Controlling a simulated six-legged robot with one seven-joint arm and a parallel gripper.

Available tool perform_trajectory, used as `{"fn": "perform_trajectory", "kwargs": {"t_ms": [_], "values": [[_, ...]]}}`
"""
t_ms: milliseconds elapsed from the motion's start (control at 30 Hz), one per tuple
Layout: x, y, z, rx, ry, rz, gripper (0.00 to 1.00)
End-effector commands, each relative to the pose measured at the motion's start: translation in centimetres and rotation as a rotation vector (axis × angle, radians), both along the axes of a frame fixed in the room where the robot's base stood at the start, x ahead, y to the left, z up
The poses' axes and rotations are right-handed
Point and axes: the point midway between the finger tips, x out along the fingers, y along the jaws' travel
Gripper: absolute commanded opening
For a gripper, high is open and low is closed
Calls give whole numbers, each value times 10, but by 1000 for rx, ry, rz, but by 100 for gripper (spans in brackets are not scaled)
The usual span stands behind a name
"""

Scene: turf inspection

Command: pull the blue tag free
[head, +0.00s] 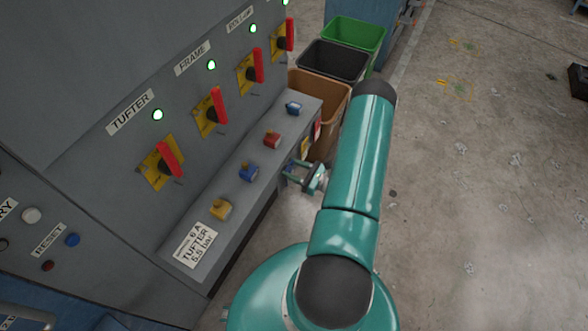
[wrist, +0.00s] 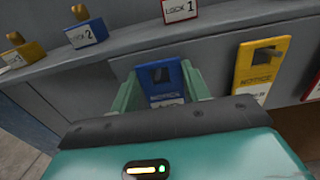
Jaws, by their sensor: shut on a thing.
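The blue tag (wrist: 163,78) hangs on the front face of the grey ledge in the wrist view. It has a dark slot near its top and a "NOTICE" print, with its lower part hidden behind my wrist. My gripper (wrist: 160,90) has one teal finger on each side of the tag and is shut on it. The tag still appears close against the ledge face. In the head view my gripper (head: 303,176) is at the ledge's front, and I cannot make out the blue tag there.
A yellow tag (wrist: 258,68) hangs just right of the blue one. Padlocks stand on the ledge above, including blue LOCK 2 (wrist: 86,32) and red LOCK 1 (wrist: 180,10). Brown (head: 303,88), black (head: 333,60) and green (head: 354,34) bins stand beyond. Floor to the right is open.

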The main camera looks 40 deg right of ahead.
Motion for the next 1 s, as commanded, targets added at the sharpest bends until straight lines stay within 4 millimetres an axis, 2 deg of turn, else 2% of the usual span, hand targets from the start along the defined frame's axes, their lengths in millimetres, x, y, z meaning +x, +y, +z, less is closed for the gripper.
{"fn": "perform_trajectory", "kwargs": {"t_ms": [667, 1000], "values": [[0, 0, 10, 0, 0, -1, 23], [-8, -3, 10, 0, 0, 0, 23]]}}
